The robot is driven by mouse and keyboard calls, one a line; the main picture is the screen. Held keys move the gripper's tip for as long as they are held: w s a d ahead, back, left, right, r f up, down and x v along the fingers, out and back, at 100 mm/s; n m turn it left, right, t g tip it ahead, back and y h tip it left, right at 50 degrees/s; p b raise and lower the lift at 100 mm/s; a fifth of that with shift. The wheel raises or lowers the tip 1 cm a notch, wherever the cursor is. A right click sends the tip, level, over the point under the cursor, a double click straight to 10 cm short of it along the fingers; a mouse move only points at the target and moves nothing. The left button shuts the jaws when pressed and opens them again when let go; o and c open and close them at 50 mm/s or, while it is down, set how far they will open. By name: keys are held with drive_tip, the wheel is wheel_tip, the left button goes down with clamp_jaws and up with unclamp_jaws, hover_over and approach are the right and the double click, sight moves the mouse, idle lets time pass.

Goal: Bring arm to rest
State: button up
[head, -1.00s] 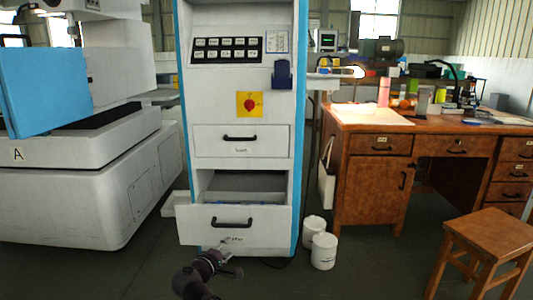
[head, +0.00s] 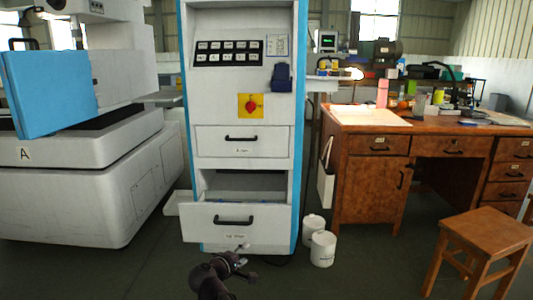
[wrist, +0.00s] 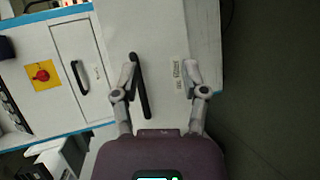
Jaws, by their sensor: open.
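My gripper (head: 243,258) is low in front of the white cabinet, below the handle of its lower drawer. It is open and empty. In the wrist view the two fingers (wrist: 160,78) are spread apart, with the lower drawer's front (wrist: 165,35) and its black handle (wrist: 140,85) beyond them. I cannot tell the exact gap between fingers and drawer. The lower drawer (head: 200,222) is pulled out, and its inside shows dark with something blue at the edge. The upper drawer (head: 270,142) is shut.
Two white tubs (head: 322,249) stand on the floor right of the cabinet. A wooden desk (head: 345,180) and a stool (head: 485,235) are further right. A large white machine (head: 70,200) is on the left. The floor (head: 390,265) between the tubs and the stool is clear.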

drive_tip(key=s+d+f+m+g+p, duration=0.1)
drive_tip(key=s+d+m+g+p, duration=0.15)
drive_tip(key=d, duration=0.45)
drive_tip(key=s+d+f+m+g+p, duration=0.1)
drive_tip(key=d+m+g+p, duration=0.2)
drive_tip(key=d, duration=0.5)
drive_tip(key=s+d+r+m+g+y+p, duration=0.1)
drive_tip(key=s+d+m+g+y+p, duration=0.6)
drive_tip(key=s+d, duration=0.3)
wheel_tip(320, 180, up, 38)
drive_tip(key=s+p, duration=0.1)
drive_tip(key=p, duration=3.6)
drive_tip(key=shift+s+a+r, duration=0.2)
drive_tip(key=shift+s+a, duration=0.05)
drive_tip(key=shift+a, duration=0.2)
